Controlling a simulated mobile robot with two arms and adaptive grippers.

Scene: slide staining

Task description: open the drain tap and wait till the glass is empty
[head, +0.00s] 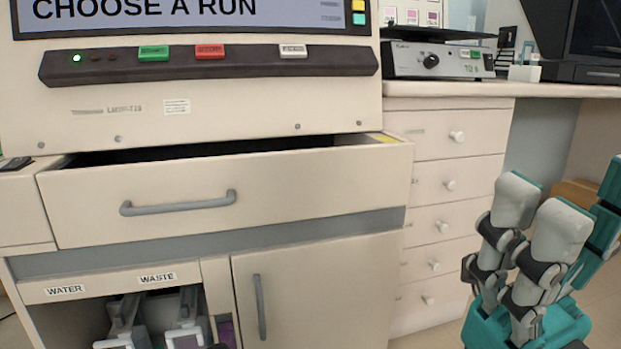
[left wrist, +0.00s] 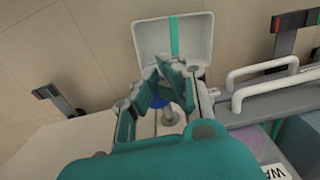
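A pale metal stem (left wrist: 170,117) shows beside the blue part. My right gripper (head: 537,215) is at the right of the head view, fingers up, apart and empty.
The staining machine's display (head: 190,12) reads "CHOOSE A RUN". Its wide drawer (head: 300,195) stands partly open. Below, an open bay labelled WATER and WASTE holds containers (head: 185,338). A closed cupboard door (head: 320,290) is beside it. White-handled containers (left wrist: 262,90) are right in the left wrist view.

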